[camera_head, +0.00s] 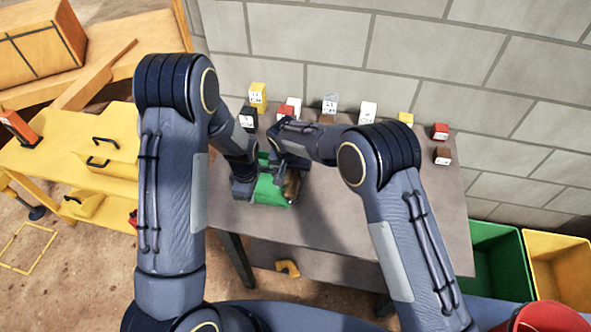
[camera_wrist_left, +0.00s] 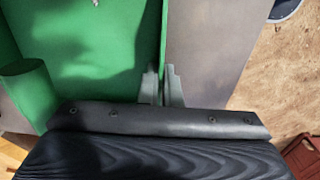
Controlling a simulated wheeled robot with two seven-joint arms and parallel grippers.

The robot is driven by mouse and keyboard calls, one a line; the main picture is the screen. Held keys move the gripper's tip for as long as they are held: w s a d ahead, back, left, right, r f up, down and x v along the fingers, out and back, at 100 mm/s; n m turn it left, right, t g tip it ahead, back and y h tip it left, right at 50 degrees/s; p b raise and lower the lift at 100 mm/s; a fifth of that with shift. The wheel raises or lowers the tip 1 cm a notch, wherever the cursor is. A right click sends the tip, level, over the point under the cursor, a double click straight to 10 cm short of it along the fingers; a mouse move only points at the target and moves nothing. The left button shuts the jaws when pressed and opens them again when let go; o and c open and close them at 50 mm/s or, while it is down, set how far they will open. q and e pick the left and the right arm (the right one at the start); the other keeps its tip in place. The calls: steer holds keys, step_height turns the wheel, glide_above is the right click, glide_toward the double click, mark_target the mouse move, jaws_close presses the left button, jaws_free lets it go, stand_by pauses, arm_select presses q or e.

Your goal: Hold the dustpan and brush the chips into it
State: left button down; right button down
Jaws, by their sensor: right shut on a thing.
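The green dustpan (camera_head: 270,191) lies on the grey table near its left front part. My left gripper (camera_head: 246,186) is at the dustpan's left side. In the left wrist view, the fingers of that gripper (camera_wrist_left: 161,88) stand close together on either side of the dustpan's thin side wall (camera_wrist_left: 164,40). My right gripper (camera_head: 288,168) is shut on the brown brush (camera_head: 291,186), which is at the right part of the dustpan. The arms hide part of the pan and brush. I cannot make out any chips.
Several small labelled blocks, such as a yellow one (camera_head: 258,95) and a red one (camera_head: 440,131), stand along the back of the table (camera_head: 350,235). A green bin (camera_head: 500,265) and a yellow bin (camera_head: 560,275) stand at the right. The table's right middle is clear.

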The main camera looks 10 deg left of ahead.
arm_select(q)
steer(key=shift+d+f, duration=0.1)
steer(key=shift+d, duration=0.45)
arm_select(e)
steer(key=shift+s+a+f, duration=0.1)
steer(key=shift+s+a, duration=0.3)
steer(key=shift+a, duration=0.3)
arm_select(q)
steer(key=shift+w+a+f, duration=0.1)
steer(key=shift+w+a, duration=0.05)
arm_select(e)
steer(key=shift+w+d+r, duration=0.2)
steer(key=shift+d+r, duration=0.05)
steer(key=shift+r, duration=0.35)
arm_select(q)
steer(key=shift+a, duration=0.2)
arm_select(e)
steer(key=shift+w+d+r, duration=0.1)
steer(key=shift+d+r, duration=0.4)
steer(key=shift+r, duration=0.3)
steer(key=shift+s+d+r, duration=0.1)
steer(key=shift+d+r, duration=0.35)
steer(key=shift+r, duration=0.35)
steer(key=shift+w+d+r, duration=0.1)
steer(key=shift+d+r, duration=0.4)
steer(key=shift+r, duration=0.3)
arm_select(q)
steer(key=c, duration=1.6)
jaws_free()
steer(key=shift+o, duration=0.2)
